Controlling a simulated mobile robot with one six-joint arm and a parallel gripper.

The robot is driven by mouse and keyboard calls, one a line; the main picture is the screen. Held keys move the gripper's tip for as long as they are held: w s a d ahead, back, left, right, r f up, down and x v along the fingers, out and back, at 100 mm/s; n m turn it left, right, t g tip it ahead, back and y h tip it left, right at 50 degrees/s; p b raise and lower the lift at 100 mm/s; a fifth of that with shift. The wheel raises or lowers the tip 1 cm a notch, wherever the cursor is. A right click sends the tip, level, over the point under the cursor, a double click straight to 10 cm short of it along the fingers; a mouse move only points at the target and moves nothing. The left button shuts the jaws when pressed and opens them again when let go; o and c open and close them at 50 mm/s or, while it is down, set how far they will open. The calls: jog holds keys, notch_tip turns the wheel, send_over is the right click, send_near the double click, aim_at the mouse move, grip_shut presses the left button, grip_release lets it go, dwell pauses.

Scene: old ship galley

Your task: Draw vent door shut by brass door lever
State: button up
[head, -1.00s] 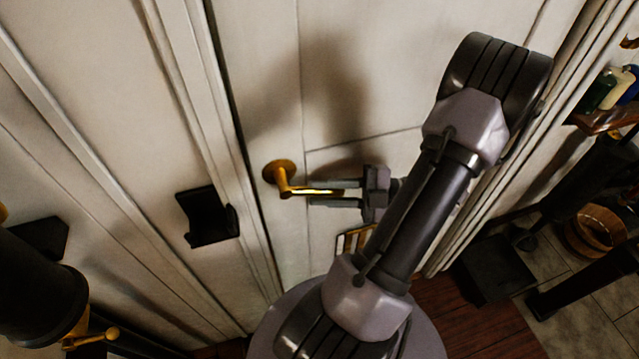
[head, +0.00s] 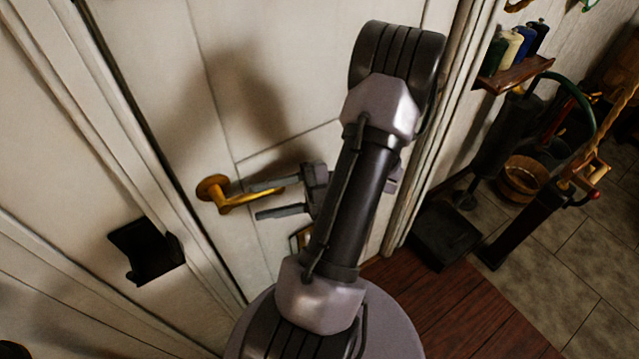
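The white vent door (head: 222,110) fills the middle of the head view and appears flush or nearly flush with its frame; I cannot tell whether it is latched. The brass door lever (head: 240,197) sticks out from its round plate near the door's left edge and points right. My gripper (head: 264,199) is at the lever from the right, its two dark fingers spread apart. One finger lies across or just above the lever's end, the other is below it with a visible gap. My arm hides part of the door's right side.
A black bracket (head: 147,251) is on the panel left of the door. At right are a small shelf (head: 512,76) with bottles, a wooden bucket (head: 523,178) and a dark pump-like fixture (head: 525,215). Reddish planks (head: 440,310) and grey floor tiles (head: 560,260) are clear at the lower right.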

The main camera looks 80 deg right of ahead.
jog(key=p+v, duration=0.5)
jog(key=v, duration=1.2)
jog(key=shift+p, duration=0.3)
